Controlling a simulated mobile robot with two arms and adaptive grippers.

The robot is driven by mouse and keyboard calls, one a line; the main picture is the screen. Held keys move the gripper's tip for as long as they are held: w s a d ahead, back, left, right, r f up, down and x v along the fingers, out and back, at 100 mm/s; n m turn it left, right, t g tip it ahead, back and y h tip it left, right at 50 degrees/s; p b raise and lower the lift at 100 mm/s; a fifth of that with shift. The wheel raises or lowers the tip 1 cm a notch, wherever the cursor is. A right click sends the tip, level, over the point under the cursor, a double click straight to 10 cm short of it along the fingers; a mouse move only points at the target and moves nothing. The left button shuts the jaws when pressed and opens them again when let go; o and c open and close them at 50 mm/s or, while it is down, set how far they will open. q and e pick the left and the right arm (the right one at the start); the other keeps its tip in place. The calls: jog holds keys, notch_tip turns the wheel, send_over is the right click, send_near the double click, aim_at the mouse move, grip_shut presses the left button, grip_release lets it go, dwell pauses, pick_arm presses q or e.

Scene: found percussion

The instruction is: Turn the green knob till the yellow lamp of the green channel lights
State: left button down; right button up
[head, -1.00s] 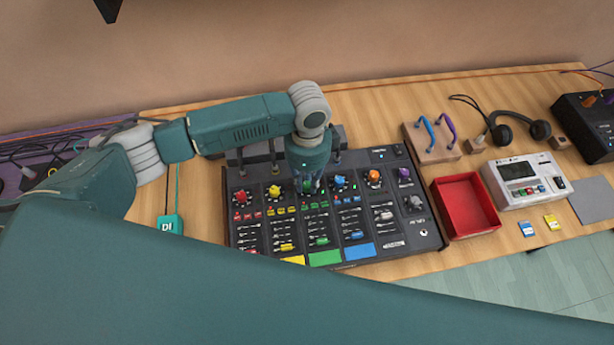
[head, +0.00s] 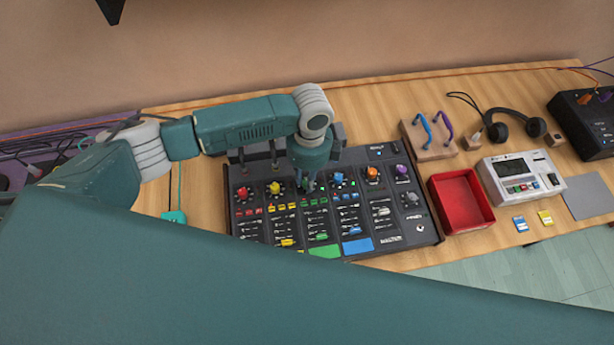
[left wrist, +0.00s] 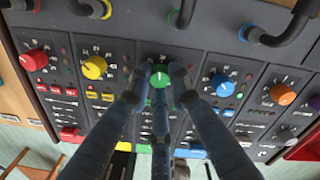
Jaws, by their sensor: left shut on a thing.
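The green knob (left wrist: 159,77) sits in the middle channel of a dark mixer panel (head: 376,151), between a yellow knob (left wrist: 94,67) and a blue knob (left wrist: 222,85). My left gripper (head: 309,184) comes down on it from above. In the left wrist view its fingers (left wrist: 160,82) close around the green knob, and a pale pointer mark shows on the knob's top. The fingers cover much of the green channel below the knob. I cannot make out its yellow lamp or whether it is lit. My right gripper is not in view.
Red (left wrist: 34,60), orange (left wrist: 282,94) and purple (head: 402,171) knobs stand on the same panel. Cable plugs (left wrist: 186,12) line its back edge. A red tray (head: 433,203) and a white device (head: 508,166) stand to the right. My own teal body part covers the foreground.

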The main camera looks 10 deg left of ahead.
pick_arm(q)
jog(key=shift+w+r, duration=0.1)
dwell(0.3)
jog(key=c, duration=1.6)
grip_release()
notch_tip(320, 180, up, 12)
jog(key=shift+w+d, duration=0.15)
